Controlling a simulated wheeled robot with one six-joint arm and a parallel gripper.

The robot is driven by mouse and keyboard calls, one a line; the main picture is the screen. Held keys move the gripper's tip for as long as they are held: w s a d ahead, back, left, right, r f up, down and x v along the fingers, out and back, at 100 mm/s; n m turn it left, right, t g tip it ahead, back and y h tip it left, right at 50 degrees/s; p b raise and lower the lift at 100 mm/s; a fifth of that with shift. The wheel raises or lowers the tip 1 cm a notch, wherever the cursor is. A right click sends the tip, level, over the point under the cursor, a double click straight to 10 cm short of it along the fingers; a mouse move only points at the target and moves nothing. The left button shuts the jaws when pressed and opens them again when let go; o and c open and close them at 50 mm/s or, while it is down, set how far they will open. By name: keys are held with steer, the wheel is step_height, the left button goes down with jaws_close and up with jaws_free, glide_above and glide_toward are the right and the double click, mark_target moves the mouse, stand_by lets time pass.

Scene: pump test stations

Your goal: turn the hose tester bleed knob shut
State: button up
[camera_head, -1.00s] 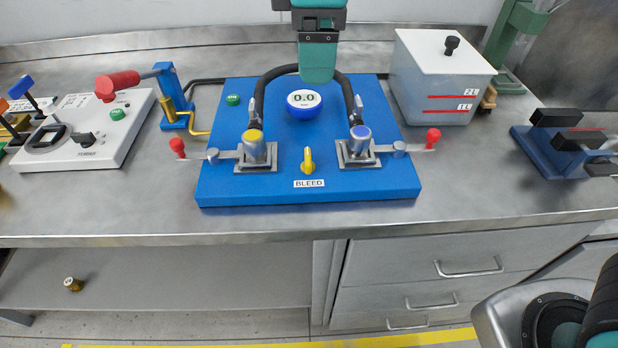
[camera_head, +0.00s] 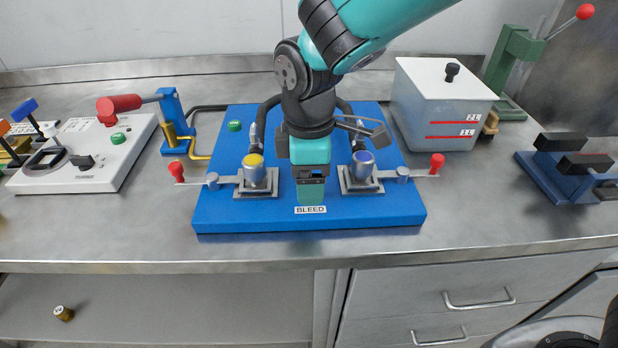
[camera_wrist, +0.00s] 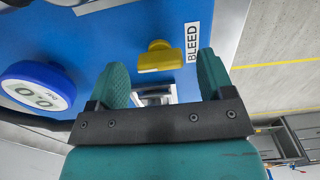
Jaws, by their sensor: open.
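The hose tester is a blue board (camera_head: 240,212) on the bench, with a BLEED label (camera_head: 310,210) at its front edge. The yellow bleed knob (camera_wrist: 155,57) shows in the wrist view beside the label (camera_wrist: 192,42); in the head view my gripper hides it. My gripper (camera_head: 311,198) points down over the knob's place. In the wrist view my gripper (camera_wrist: 160,75) is open, its two green fingers apart. The knob lies between and beyond the fingertips, and nothing is held. I cannot tell the exact gap to the knob. The round blue gauge (camera_wrist: 38,90) shows at the wrist view's left.
A grey box (camera_head: 440,100) stands behind right, a white panel (camera_head: 110,170) at left. The bench's front strip is clear.

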steer(key=shift+f, duration=0.5)
steer(key=c, duration=0.9)
